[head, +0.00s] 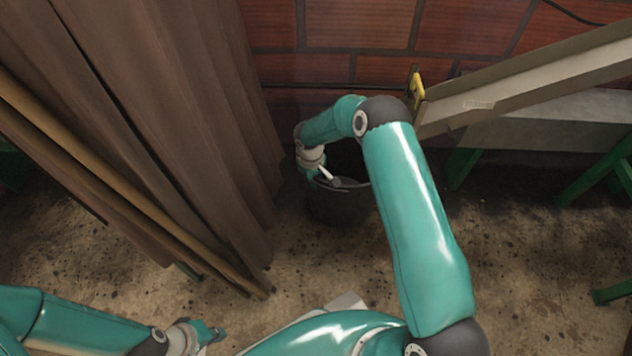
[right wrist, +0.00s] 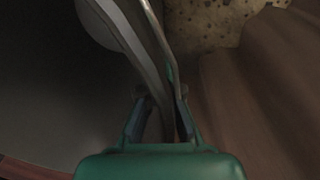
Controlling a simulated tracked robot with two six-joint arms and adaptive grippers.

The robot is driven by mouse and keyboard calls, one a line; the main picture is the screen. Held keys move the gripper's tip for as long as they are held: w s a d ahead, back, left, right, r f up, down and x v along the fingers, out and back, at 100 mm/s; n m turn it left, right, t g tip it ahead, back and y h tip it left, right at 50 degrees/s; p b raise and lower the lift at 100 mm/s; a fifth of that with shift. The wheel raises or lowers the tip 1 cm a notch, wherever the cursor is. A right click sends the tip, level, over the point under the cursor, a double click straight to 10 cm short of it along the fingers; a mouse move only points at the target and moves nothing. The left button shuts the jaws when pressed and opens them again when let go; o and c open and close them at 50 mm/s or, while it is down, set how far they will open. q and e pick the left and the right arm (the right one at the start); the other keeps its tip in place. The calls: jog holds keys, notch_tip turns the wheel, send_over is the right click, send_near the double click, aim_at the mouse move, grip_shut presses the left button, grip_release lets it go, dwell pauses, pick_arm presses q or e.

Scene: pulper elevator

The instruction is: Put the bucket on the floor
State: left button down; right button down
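The bucket (head: 342,210) is dark grey and round, and it stands upright near the brick wall in the head view. Whether its base touches the floor (head: 300,245) cannot be told. My right gripper (head: 325,176) is at the bucket's rim. In the right wrist view, the bucket's rim and wall (right wrist: 130,45) run between the fingers of my right gripper (right wrist: 162,105), which close in on both sides of it. My right arm hides part of the bucket's right side. My left gripper (head: 212,333) is low at the left, away from the bucket; its finger opening is unclear.
A brown corrugated panel (head: 160,90) with wooden edges stands close to the bucket's left. A sloping metal chute (head: 520,90) on green legs (head: 590,180) is at the right. The brick wall (head: 350,35) closes the back. Speckled floor is clear in front of the bucket.

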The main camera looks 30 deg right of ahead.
jog(key=c, duration=1.3)
grip_release()
jog(key=shift+f, duration=0.1)
notch_tip(320, 180, up, 16)
jog(key=s+a+p, duration=0.1)
jog(key=a+p, duration=0.1)
jog(key=p, duration=0.4)
jog(key=s+a+f+m+y, duration=0.1)
jog(key=s+a+f+y, duration=0.1)
jog(key=s+a+f, duration=0.3)
jog(key=s+a+f+y, duration=0.2)
jog(key=s+a+f, duration=0.1)
jog(key=s+a, duration=0.45)
jog(key=s+m, duration=0.1)
jog(key=s, duration=0.3)
jog(key=s+a+m, duration=0.1)
jog(key=s, duration=0.3)
jog(key=s+a+f+m+y, duration=0.1)
jog(key=s, duration=0.4)
jog(key=shift+a+m, duration=0.15)
jog(key=shift+m, duration=0.15)
jog(key=shift+r, duration=0.1)
